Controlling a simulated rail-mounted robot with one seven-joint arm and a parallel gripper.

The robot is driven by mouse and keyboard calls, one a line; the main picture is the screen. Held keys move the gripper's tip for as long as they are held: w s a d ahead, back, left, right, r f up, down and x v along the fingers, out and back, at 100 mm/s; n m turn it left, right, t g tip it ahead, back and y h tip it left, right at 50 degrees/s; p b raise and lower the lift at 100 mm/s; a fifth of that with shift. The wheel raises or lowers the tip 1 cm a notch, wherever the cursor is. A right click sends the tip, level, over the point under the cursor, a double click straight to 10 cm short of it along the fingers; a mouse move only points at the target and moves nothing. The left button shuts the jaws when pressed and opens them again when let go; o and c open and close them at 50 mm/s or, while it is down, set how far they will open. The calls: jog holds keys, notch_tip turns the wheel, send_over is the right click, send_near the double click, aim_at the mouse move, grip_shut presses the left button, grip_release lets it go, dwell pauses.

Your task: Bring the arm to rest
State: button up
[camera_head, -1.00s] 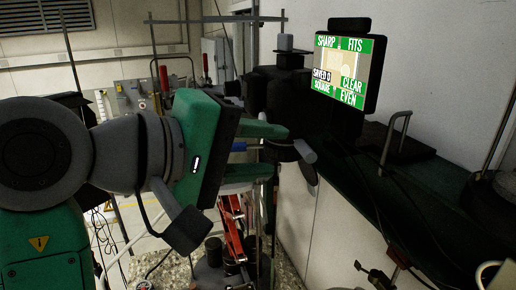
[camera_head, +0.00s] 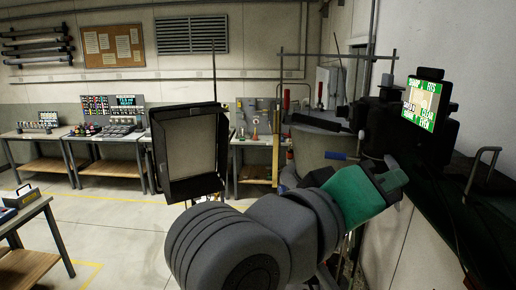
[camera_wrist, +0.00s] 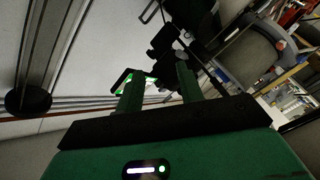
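My gripper (camera_head: 398,180) is at the right of the head view, pointing right, beside the dark bench along the wall. In the wrist view my gripper (camera_wrist: 158,88) shows two green fingers standing apart with nothing held between them. Beyond the fingers is a black device (camera_wrist: 166,42) and part of a lit green screen. In the head view my arm reaches from the bottom middle up to the right. The fingertips are small and partly hard to make out there.
A monitor (camera_head: 425,103) with green labels stands above the bench (camera_head: 470,215) at right. A grey tank (camera_head: 325,150) is behind my arm. A framed panel (camera_head: 188,153) stands left of it. Workbenches (camera_head: 110,138) line the back wall. The floor (camera_head: 110,225) at left is open.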

jog(key=s+a+r+t+y+p, duration=0.1)
jog(key=s+a+r+t+y, duration=0.1)
jog(key=s+a+t+y, duration=0.3)
jog(key=s+a+r+t+y+p, duration=0.1)
jog(key=s+a+r+t+y, duration=0.2)
jog(key=s+a+t+y, duration=0.3)
jog(key=a+t+y, duration=0.3)
jog(key=t, duration=0.1)
jog(key=shift+s+a+p, duration=0.2)
jog(key=shift+a+p, duration=0.15)
